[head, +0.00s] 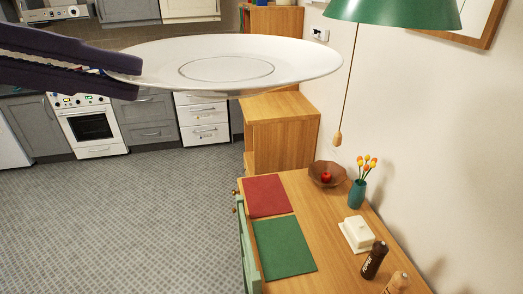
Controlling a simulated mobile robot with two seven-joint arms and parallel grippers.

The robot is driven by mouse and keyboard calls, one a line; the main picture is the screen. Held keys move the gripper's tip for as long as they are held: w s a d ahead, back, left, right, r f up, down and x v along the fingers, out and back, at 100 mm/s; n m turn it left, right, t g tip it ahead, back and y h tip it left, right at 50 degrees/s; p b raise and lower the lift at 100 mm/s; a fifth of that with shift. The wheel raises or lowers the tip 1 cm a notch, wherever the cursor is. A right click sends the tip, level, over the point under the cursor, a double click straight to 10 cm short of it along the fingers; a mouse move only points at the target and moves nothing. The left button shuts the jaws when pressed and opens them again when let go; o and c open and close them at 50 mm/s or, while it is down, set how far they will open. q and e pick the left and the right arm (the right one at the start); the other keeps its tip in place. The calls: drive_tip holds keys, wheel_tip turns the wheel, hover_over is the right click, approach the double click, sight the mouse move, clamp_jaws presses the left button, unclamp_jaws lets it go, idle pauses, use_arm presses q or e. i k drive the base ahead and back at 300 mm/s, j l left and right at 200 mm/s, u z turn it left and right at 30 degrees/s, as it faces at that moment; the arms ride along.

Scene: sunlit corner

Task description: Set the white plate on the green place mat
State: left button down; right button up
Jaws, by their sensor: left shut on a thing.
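The white plate (285,62) is held up close to the camera, roughly level, high above the sideboard. My left gripper (122,77) comes in from the left and is shut on the plate's left rim. The green place mat (284,247) lies flat on the wooden top, below and to the right of the gripper, with nothing on it. The plate is well apart from the mat. My right gripper is not in view.
On the wooden top (330,232), a red mat (267,196) lies behind the green one. A bowl with a red fruit (326,177), a teal vase (357,194), a white butter dish (357,234) and two mills (375,260) stand along the right. A green lamp (395,12) hangs above.

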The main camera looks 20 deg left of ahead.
sight(283, 244)
drive_tip(key=i+j+u, duration=0.3)
drive_tip(key=i+u, duration=0.15)
drive_tip(key=i, duration=0.15)
drive_tip(key=i+j+u, duration=0.1)
drive_tip(key=i+u, duration=0.5)
drive_tip(key=i, duration=0.7)
drive_tip(key=i+l+u, duration=0.15)
drive_tip(key=i, duration=0.65)
drive_tip(key=i+z, duration=0.25)
drive_tip(key=z, duration=0.2)
drive_tip(key=i+j+z, duration=0.15)
drive_tip(key=z, duration=0.3)
drive_tip(key=i+j+z, duration=0.25)
drive_tip(key=z, duration=0.75)
drive_tip(key=j+z, duration=0.1)
drive_tip(key=z, duration=0.95)
drive_tip(key=j+z, duration=0.1)
drive_tip(key=z, duration=0.9)
drive_tip(key=k+z, duration=0.1)
drive_tip(key=z, duration=0.45)
drive_tip(key=j+z, duration=0.1)
drive_tip(key=z, duration=0.9)
drive_tip(key=k+l, duration=0.05)
